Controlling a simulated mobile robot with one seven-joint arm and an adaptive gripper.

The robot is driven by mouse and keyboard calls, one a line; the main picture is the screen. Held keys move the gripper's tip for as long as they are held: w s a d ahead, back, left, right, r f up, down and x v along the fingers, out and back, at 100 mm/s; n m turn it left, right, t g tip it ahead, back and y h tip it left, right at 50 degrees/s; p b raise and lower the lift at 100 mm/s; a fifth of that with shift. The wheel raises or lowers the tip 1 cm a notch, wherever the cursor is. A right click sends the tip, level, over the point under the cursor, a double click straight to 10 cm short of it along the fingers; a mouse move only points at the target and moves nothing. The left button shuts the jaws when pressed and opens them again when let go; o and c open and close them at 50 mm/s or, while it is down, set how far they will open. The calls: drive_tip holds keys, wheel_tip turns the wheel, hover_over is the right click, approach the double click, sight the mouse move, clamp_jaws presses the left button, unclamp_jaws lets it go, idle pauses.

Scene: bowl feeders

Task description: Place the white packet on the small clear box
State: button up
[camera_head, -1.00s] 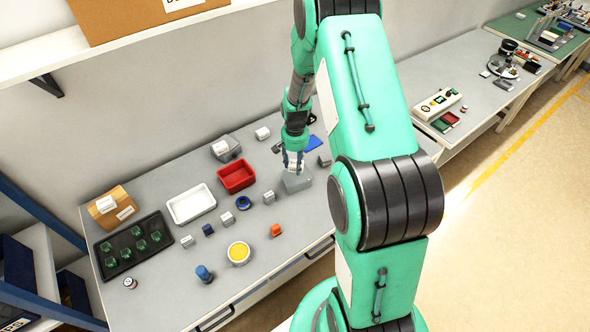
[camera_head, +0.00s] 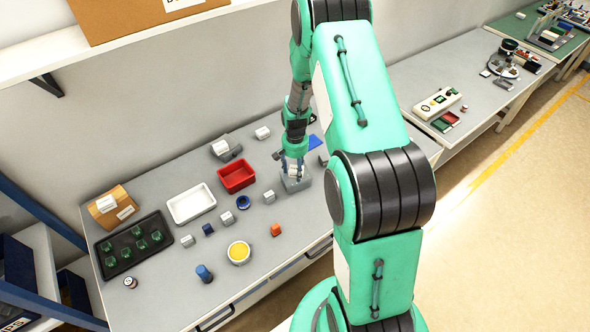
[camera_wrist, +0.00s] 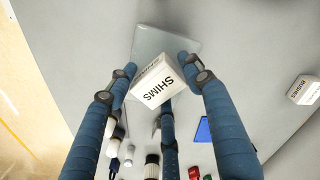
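The white packet (camera_wrist: 158,82), printed "SHIMS", sits tilted between the blue fingers of my gripper (camera_wrist: 158,68) in the wrist view. The fingers are closed in around it, with a third finger at its lower edge. The small clear box (camera_wrist: 148,40) lies just beyond the packet in the wrist view and is partly hidden by it. In the head view the grey-looking clear box (camera_head: 297,185) stands on the bench, with my gripper (camera_head: 292,170) right above it. I cannot tell whether the packet touches the box.
A red bin (camera_head: 237,187) and a white tray (camera_head: 176,216) stand left of the clear box. A blue item (camera_head: 314,142) lies behind it. A small grey block (camera_head: 269,197) and an orange block (camera_head: 276,230) stand nearby. A white "BUSHES" box (camera_wrist: 304,90) shows at right.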

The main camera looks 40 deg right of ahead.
sight(295, 169)
drive_tip(key=shift+r, duration=0.15)
wheel_tip(295, 169, up, 12)
idle(0.9)
idle(0.4)
drive_tip(key=shift+r, duration=0.1)
